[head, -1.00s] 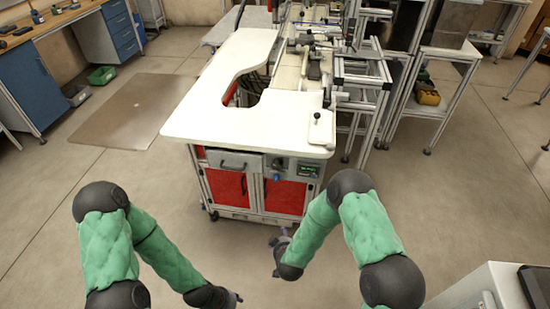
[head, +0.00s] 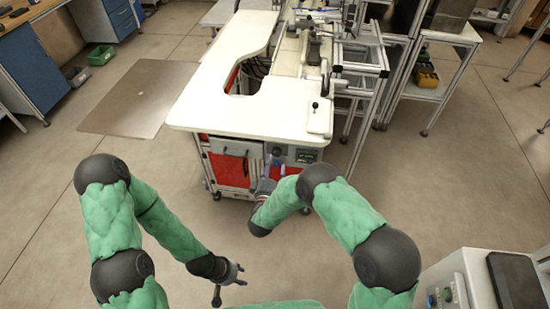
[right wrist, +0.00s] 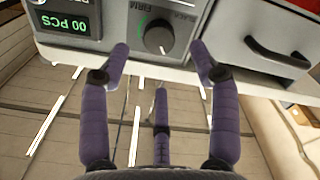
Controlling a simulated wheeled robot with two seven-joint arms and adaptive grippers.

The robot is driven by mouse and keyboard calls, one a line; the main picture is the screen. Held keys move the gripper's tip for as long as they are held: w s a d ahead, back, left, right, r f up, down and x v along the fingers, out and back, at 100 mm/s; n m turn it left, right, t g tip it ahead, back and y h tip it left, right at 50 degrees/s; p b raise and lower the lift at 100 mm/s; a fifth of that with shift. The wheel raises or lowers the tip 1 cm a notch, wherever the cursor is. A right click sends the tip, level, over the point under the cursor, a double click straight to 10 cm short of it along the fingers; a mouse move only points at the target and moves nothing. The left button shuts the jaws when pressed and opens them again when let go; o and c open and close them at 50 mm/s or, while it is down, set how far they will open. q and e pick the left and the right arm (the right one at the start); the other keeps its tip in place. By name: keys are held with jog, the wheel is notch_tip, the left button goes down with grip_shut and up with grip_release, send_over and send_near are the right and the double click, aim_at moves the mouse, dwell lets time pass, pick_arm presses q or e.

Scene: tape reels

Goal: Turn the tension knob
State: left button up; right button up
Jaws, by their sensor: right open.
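The tension knob (right wrist: 158,36) is a dark grey round dial with a pale pointer line and a green arc beside it. It sits on the grey control panel (head: 290,151) at the front of the white-topped bench. In the right wrist view the panel and its "FIRM" label appear upside down. My right gripper (right wrist: 159,58) is open and empty, with its purple fingers pointing at the panel and spread to either side of the knob, apart from it. In the head view my right gripper (head: 272,166) is just below the panel. My left gripper (head: 236,279) is open and empty, low over the floor.
A green "00 PCS" display (right wrist: 64,24) is beside the knob. A drawer with a black handle (right wrist: 277,52) is on its other side. Red cabinet doors (head: 228,168) are below the panel. The white bench top (head: 225,105) overhangs the panel.

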aim_at(276, 154)
jog(key=shift+b+x, duration=0.3)
jog(key=shift+x, duration=2.25)
jog(key=c, duration=1.1)
